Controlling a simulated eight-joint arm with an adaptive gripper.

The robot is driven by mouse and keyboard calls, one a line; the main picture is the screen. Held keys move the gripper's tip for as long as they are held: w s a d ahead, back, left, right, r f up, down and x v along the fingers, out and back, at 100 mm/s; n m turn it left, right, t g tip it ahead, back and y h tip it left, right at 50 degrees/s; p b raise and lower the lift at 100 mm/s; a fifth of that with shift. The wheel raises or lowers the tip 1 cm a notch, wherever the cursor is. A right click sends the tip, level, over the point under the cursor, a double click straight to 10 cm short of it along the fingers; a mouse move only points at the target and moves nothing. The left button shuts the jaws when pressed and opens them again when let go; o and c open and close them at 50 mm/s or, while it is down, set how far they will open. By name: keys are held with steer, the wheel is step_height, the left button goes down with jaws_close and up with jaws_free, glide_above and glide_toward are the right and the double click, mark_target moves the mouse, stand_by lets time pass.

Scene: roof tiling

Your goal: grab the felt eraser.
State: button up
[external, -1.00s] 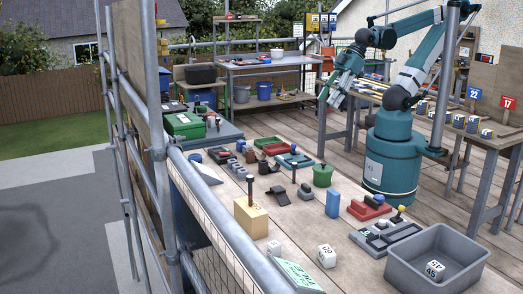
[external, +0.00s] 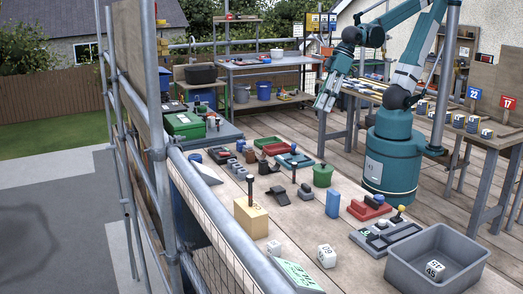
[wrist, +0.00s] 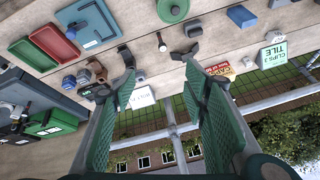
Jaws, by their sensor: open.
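A small dark grey block (external: 306,192), which I take for the felt eraser though its felt is too small to make out, lies on the wooden bench between a black wedge-shaped piece (external: 280,190) and a blue box (external: 333,204). In the wrist view the grey block (wrist: 193,30) shows just beyond the right fingertip. My gripper (external: 325,104) hangs well above the bench, tilted downward. The right finger partly hides the bench near the block.
A dark upright post (external: 294,171) and a green pot (external: 322,175) stand near the block. A scaffold rail (external: 225,220) runs along the bench's left edge.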

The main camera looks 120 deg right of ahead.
steer(key=w+a+f+m+g, duration=0.3)
steer(key=w+a+f+m, duration=0.35)
steer(key=w, duration=0.25)
steer(key=m+g+p, duration=0.2)
steer(key=m, duration=0.6)
glide_above(306, 185)
steer(key=shift+n, duration=0.25)
step_height(306, 185, down, 13)
steer(key=shift+w+d+f, duration=0.1)
steer(key=shift+a+f+g, duration=0.25)
steer(key=shift+f+g, duration=0.05)
steer(key=shift+f, duration=0.25)
steer(key=shift+f, duration=0.1)
steer(key=shift+f+b, duration=0.35)
steer(key=shift+f, duration=0.85)
steer(key=shift+f, duration=0.1)
steer(key=shift+f+b, duration=0.35)
steer(key=shift+f, duration=2.15)
steer(key=c, duration=1)
